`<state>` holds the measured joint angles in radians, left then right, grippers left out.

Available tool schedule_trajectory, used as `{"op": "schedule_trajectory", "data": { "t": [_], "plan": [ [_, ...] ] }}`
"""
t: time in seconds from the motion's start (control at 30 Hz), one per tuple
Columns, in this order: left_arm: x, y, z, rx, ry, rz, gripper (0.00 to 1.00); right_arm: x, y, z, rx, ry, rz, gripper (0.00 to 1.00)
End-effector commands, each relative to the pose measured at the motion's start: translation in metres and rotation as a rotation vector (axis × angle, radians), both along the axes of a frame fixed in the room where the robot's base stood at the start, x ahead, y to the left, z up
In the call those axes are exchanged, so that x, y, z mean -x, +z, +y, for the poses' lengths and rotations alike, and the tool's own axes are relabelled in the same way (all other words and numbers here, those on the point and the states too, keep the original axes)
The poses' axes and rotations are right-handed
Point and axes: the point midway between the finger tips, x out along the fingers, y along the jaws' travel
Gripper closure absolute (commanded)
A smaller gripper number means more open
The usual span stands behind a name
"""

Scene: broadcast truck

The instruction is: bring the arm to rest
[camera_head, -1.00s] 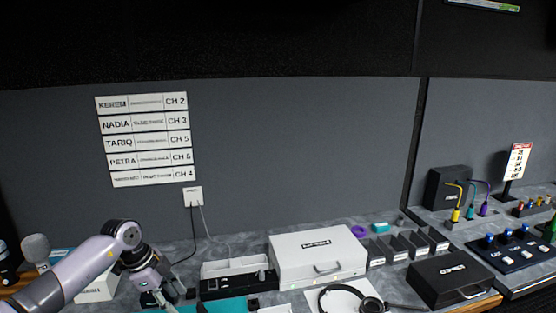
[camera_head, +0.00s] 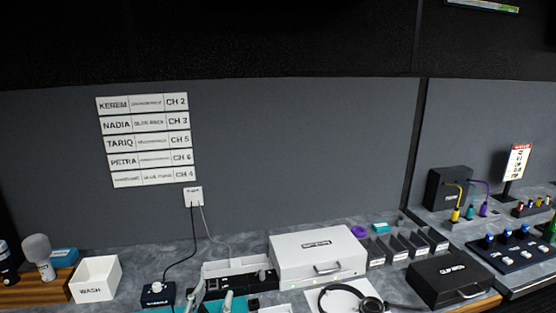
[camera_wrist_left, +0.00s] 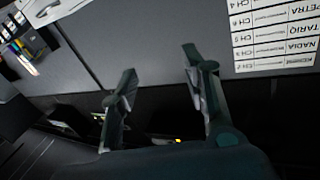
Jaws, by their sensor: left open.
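My left gripper (camera_head: 211,299) shows at the bottom edge of the head view, with only its two fingers in the picture. The fingers stand apart with nothing between them. In the left wrist view the same gripper (camera_wrist_left: 160,90) has its two dark fingers spread and empty, in front of the grey wall panel. Most of my left arm is out of the head view. My right gripper does not show in either view.
On the counter stand a white WASH box (camera_head: 95,279), a microphone (camera_head: 39,256), a small dark knob box (camera_head: 158,294), a white case (camera_head: 318,255), headphones (camera_head: 350,300) and a black case (camera_head: 450,278). A name board (camera_head: 149,139) hangs on the wall.

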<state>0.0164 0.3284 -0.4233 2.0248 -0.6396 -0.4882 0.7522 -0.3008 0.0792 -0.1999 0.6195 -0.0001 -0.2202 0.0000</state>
Motion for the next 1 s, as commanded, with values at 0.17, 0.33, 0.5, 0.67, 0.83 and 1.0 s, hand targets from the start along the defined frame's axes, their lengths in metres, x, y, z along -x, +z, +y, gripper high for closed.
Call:
{"op": "schedule_trajectory", "data": {
  "t": [0.17, 0.33, 0.5, 0.67, 0.83, 1.0],
  "plan": [
    [0.074, -0.087, 0.052, 0.007, 0.210, 0.423, 0.57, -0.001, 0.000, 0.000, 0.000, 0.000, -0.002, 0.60],
    [0.156, -0.143, 0.069, -0.032, 0.242, 0.774, 0.57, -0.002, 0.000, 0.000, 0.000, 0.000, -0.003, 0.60],
    [0.220, -0.169, 0.070, -0.063, 0.202, 1.008, 0.57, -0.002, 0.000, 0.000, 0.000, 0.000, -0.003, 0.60],
    [0.273, -0.180, 0.067, -0.088, 0.140, 1.182, 0.57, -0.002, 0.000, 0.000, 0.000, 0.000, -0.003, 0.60],
    [0.300, -0.200, 0.063, -0.108, 0.090, 1.288, 0.57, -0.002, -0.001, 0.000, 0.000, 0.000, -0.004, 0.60],
    [0.291, -0.240, 0.062, -0.110, 0.090, 1.301, 0.57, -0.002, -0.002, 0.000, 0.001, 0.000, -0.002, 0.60]
  ]
}}
